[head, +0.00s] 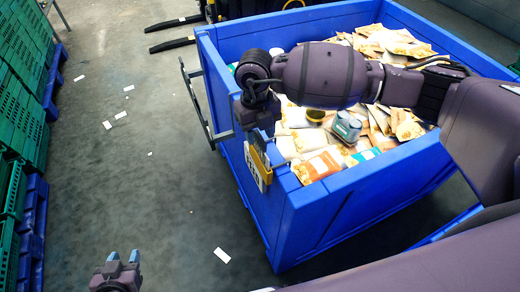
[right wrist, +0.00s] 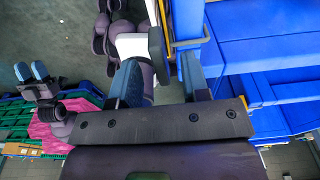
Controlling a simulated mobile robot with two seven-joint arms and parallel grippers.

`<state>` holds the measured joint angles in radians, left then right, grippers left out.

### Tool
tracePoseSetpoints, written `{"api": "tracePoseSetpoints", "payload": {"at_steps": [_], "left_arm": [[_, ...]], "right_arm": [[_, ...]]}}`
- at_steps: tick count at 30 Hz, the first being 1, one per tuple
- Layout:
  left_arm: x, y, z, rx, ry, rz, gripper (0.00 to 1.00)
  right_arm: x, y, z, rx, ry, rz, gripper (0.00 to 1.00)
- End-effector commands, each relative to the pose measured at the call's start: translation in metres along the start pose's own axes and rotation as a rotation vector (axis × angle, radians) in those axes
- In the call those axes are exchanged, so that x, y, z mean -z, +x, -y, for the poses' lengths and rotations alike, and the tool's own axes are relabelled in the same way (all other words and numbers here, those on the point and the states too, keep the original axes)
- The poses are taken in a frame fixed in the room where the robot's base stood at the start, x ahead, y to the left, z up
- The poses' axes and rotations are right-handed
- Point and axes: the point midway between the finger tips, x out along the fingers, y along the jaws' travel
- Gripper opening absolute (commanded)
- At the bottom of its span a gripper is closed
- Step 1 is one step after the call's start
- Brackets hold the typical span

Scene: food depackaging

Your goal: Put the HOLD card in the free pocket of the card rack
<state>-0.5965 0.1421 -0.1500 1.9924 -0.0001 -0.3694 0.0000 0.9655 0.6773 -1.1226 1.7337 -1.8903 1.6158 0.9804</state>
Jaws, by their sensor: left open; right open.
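The card rack (head: 261,158) hangs on the outside of the blue bin's near left corner, with yellow edges and pale cards at its front. In the right wrist view a yellow strip (right wrist: 173,40) beside the blue wall appears to be its edge. No lettering is legible, so I cannot tell which card is the HOLD card or which pocket is free. My right gripper (right wrist: 160,78) is open, just above the rack; its fingers are hard to make out in the head view. My left gripper (head: 122,260) is open and empty, low over the floor at bottom left.
The blue bin (head: 345,205) holds many food packs and a teal-grey tub (head: 346,126). A dark metal frame (head: 195,100) sticks out from its left side. Green crates (head: 22,100) line the left. The floor between is open, with scattered white scraps (head: 222,255).

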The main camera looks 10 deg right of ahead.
Motion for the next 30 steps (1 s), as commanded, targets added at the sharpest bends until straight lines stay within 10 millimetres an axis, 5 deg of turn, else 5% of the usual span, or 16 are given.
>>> {"api": "tracePoseSetpoints", "payload": {"at_steps": [6,13,22,30], "left_arm": [[0.004,-0.002,0.001,0.0,0.0,-0.001,0.43],[0.003,-0.002,0.001,0.0,0.0,0.001,0.43],[-0.003,-0.005,0.001,0.002,-0.001,0.011,0.43],[-0.003,-0.005,0.001,0.002,-0.001,0.011,0.43]], "right_arm": [[0.001,0.027,0.001,0.0,0.0,-0.002,0.43],[0.0,0.029,0.0,0.0,-0.001,0.0,0.43],[0.0,0.029,0.0,0.0,-0.001,0.0,0.0],[0.0,0.028,0.0,0.0,-0.001,0.001,0.0]]}}
